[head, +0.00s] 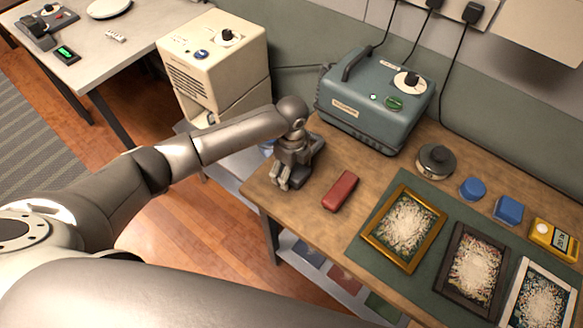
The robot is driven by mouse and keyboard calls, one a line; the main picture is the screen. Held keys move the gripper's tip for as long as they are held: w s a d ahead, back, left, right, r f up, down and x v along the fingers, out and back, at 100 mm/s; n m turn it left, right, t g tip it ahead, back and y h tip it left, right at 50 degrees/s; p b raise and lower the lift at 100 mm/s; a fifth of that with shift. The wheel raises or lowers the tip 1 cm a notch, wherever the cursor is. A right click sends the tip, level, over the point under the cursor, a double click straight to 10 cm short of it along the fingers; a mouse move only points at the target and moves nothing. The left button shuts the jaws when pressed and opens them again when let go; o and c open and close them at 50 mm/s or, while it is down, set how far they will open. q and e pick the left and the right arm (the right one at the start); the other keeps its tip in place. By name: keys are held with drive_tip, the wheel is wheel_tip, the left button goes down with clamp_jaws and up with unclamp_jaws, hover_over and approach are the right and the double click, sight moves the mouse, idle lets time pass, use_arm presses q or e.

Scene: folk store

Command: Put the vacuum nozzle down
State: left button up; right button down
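My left gripper (279,184) hangs over the left end of the wooden workbench (290,208), its fingers pointing down near the bench's left edge. The fingertips look small and close together, and I cannot tell whether they are open or shut. I cannot clearly make out a vacuum nozzle; a dark shape beside the fingers could be part of the gripper or something held. A red oblong object (340,190) lies on the bench just right of the gripper, apart from it. My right gripper is not in view.
A blue-grey machine (365,112) with a handle and dial stands behind the gripper. A cream machine (212,65) stands to the left. A green mat (375,258) holds several picture frames, including a gold one (405,228). A round dark pot (437,160) and blue containers (472,188) stand behind.

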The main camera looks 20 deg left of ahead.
use_arm(q)
wheel_tip(320, 180, up, 12)
drive_tip(key=b, duration=0.1)
drive_tip(key=shift+r, duration=0.2)
idle(0.4)
idle(0.4)
